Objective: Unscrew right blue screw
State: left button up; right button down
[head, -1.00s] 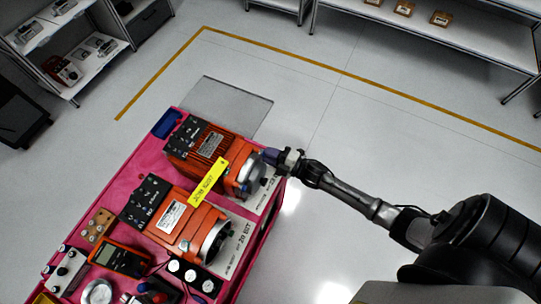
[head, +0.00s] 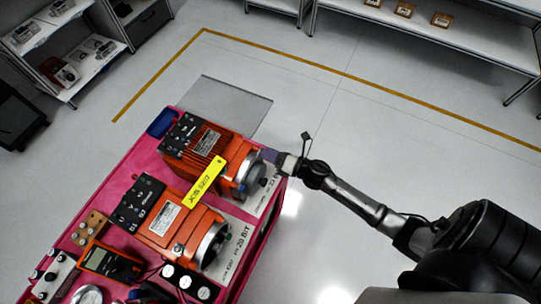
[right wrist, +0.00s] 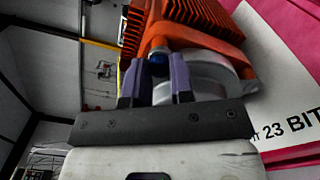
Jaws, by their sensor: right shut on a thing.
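The far orange servo motor (head: 205,142) lies on the pink cart, its round grey end (head: 250,178) facing right. In the right wrist view the orange finned housing (right wrist: 190,22) and grey end (right wrist: 205,78) fill the upper middle. The blue screw (right wrist: 158,58) shows between the purple fingertips of my right gripper (right wrist: 156,78), at the housing's edge beside the grey end. The right gripper (head: 268,156) is shut on the screw; its fingers hide the screw in the head view. My left gripper is not in view.
A second orange servo motor (head: 165,222) lies nearer on the pink cart (head: 120,178). A multimeter (head: 110,263) and small parts crowd the near left. The floor right of the cart is clear.

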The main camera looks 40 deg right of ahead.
jog(key=n+b, duration=0.1)
jog(key=n, duration=0.1)
jog(key=shift+f+n, duration=0.2)
jog(key=shift+n, duration=0.2)
dwell(0.5)
jog(key=c, duration=1.2)
grip_release()
jog(key=shift+w+a+r, duration=0.1)
jog(key=shift+o, duration=1.2)
jog(key=shift+r, duration=0.1)
